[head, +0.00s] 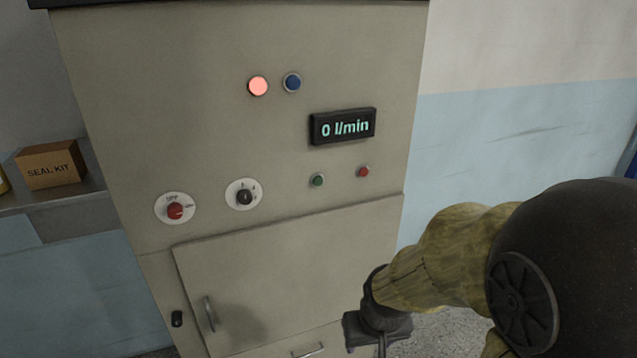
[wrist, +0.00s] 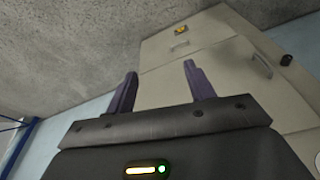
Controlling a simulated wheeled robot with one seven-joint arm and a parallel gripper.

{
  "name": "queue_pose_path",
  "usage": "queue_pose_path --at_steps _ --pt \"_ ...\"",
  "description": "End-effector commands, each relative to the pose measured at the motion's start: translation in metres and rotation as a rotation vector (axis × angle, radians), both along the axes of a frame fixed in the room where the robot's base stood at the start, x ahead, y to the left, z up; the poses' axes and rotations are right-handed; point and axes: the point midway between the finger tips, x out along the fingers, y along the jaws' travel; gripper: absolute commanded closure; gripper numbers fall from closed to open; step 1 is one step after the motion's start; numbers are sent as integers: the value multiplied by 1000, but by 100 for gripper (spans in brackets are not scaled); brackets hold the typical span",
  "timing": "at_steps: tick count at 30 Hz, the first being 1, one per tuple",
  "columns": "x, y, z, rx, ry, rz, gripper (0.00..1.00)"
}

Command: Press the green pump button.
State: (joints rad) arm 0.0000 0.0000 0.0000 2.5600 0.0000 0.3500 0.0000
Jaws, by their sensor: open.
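The green pump button (head: 317,181) is a small round button in a light ring on the front of a beige cabinet (head: 200,120). It sits below the display (head: 342,126), which reads "0 l/min". A similar red button (head: 363,172) is just to its right. My gripper shows low in the head view, below the buttons and in front of the cabinet's lower right part; its fingertips are not clear there. In the wrist view my gripper (wrist: 159,68) has its two purple fingers apart, with nothing between them. The green button is not visible in the wrist view.
A lit reddish lamp (head: 258,86) and a blue one (head: 292,82) are above. A red knob (head: 175,210) and a black knob (head: 245,197) are left of the green button. A door with a handle (head: 209,314) is below. A "SEAL KIT" box (head: 50,165) stands on a left shelf.

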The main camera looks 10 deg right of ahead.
Motion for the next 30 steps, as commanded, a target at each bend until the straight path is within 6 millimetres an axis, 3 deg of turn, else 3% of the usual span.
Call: queue_pose_path --at_steps 6,12,15,30 --pt "0 0 0 0 0 0 46" --pt "0 0 0 0 0 0 86" --pt "0 0 0 0 0 0 100" --pt "0 0 0 0 0 0 100"
